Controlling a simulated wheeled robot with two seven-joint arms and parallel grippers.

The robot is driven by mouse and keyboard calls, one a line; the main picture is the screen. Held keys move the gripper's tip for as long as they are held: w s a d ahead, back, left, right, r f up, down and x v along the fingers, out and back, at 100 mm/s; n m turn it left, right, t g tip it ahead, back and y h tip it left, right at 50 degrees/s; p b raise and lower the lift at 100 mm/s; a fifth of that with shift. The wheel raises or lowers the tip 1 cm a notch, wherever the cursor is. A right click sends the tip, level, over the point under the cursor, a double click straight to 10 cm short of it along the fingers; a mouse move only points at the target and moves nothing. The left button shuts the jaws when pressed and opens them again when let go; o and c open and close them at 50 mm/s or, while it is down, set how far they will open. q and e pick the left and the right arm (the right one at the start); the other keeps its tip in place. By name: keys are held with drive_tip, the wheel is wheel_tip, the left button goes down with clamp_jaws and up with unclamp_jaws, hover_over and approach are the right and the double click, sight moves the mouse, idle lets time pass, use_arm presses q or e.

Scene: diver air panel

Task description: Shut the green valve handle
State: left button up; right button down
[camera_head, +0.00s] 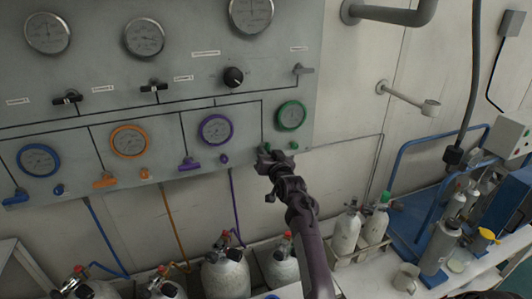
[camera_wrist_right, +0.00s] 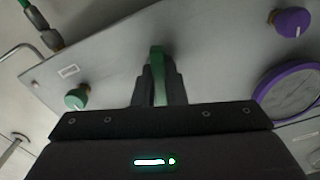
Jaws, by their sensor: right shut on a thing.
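The green valve handle (camera_wrist_right: 157,66) shows in the right wrist view as a narrow green bar between the two dark fingers. My right gripper (camera_wrist_right: 158,85) is shut on it, at the face of the grey panel. In the head view my right gripper (camera_head: 265,156) is at the panel's lower right, below the green-rimmed gauge (camera_head: 291,116), and hides most of the handle. A round green knob (camera_wrist_right: 76,98) is apart from the fingers, to their left in the wrist view. My left gripper is not in view.
The purple gauge (camera_head: 215,130) and purple handle (camera_head: 190,164) are left of my right gripper. Orange (camera_head: 105,181) and blue (camera_head: 15,197) handles are farther left. Gas cylinders (camera_head: 226,272) stand below the panel. A wall bracket (camera_head: 407,98) sticks out at the right.

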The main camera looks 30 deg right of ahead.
drive_tip(key=m, duration=0.7)
drive_tip(key=shift+p, duration=0.35)
drive_tip(key=m, duration=0.4)
drive_tip(key=shift+d+f+m+p, duration=0.1)
drive_tip(key=shift+m+p, duration=0.3)
drive_tip(key=shift+m, duration=1.3)
drive_tip(key=c, duration=1.5)
unclamp_jaws()
drive_tip(key=shift+f, duration=0.1)
